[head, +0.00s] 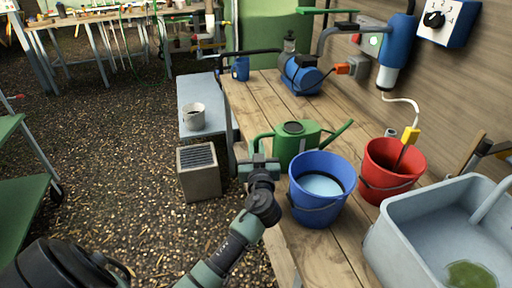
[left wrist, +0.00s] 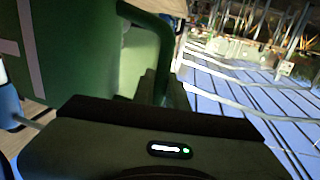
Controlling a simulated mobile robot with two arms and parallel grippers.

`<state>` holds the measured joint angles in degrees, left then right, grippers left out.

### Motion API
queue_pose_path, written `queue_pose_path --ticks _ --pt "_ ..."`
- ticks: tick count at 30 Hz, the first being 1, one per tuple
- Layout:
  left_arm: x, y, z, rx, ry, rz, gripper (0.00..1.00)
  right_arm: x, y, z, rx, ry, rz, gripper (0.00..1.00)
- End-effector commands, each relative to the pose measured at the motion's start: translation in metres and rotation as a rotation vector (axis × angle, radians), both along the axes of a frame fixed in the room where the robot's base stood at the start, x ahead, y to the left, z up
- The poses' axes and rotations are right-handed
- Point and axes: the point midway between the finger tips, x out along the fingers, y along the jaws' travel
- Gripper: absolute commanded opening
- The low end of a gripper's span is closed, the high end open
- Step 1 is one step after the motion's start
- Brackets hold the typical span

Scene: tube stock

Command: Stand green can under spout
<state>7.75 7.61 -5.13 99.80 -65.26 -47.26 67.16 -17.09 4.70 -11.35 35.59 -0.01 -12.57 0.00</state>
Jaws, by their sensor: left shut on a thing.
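The green can (head: 297,143), a watering can with a long spout pointing right, is upright at the bench's left edge, behind the blue bucket. I cannot tell whether its base touches the boards. My left gripper (head: 259,163) is shut on the green can at its handle side. In the left wrist view the green can's body and handle (left wrist: 152,30) fill the upper left, close to the gripper; the fingertips are hidden. A grey pipe (head: 345,32) bends out from the wall at the back. My right gripper is not in view.
A blue bucket (head: 319,217) with pale liquid and a red bucket (head: 377,191) stand on the wooden bench (head: 262,97). A grey sink (head: 400,235) is at right. A blue pump (head: 301,80) sits at the back. Bare boards lie between pump and can.

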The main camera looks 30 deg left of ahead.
Motion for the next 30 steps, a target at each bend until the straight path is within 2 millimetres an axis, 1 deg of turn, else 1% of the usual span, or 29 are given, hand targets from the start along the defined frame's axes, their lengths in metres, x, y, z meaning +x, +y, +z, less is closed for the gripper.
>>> queue_pose_path --ticks 2,6,7,8,9,17,21,23,30 --pt "0.0 0.0 0.002 0.0 -0.003 0.0 0.0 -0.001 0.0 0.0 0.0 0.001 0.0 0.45" --pt "0.0 0.0 -0.002 0.0 -0.003 0.0 0.0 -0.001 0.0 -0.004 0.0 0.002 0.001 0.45" --pt "0.0 0.0 -0.002 0.0 0.0 0.0 0.17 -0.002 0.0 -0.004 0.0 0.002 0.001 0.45" --pt "0.0 0.0 -0.001 0.0 0.0 0.0 0.25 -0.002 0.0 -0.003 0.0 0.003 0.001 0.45" --pt "0.0 0.0 -0.001 0.0 0.0 0.0 0.36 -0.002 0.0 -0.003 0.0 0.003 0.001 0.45" --pt "0.0 0.0 -0.001 0.0 0.0 0.0 0.36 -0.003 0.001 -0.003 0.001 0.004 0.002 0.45" --pt "-0.001 -0.001 0.002 -0.001 0.001 -0.001 0.36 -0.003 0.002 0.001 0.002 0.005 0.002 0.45" --pt "-0.007 -0.007 -0.002 -0.002 0.001 -0.002 0.36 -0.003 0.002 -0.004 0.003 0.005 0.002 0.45" --pt "-0.04 -0.032 -0.003 -0.004 0.0 0.0 0.36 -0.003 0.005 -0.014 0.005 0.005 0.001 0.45"
